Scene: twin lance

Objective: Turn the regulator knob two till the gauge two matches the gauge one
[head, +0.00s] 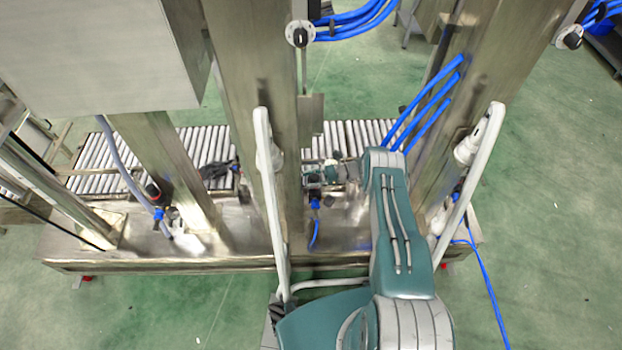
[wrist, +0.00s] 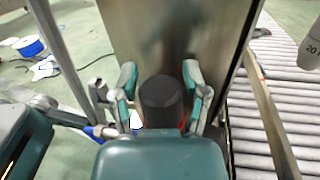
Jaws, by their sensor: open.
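My gripper (wrist: 160,76) is open in the wrist view, with one teal-and-grey finger on each side of a black round knob (wrist: 162,98). A bit of red shows at the knob's lower right. I cannot tell whether the fingers touch it. In the head view my gripper (head: 324,174) is small beside a steel post, and the knob between its fingers cannot be made out. A similar dark knob with red (head: 153,190) sits on a blue fitting farther left. No gauge face is readable in either view.
A roller conveyor (head: 98,160) runs behind the steel posts (head: 250,90). A steel ledge (head: 130,245) lies below. Blue hoses (head: 425,105) cross the right post. A grey cylinder with printing (wrist: 312,42) hangs at the wrist view's upper right.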

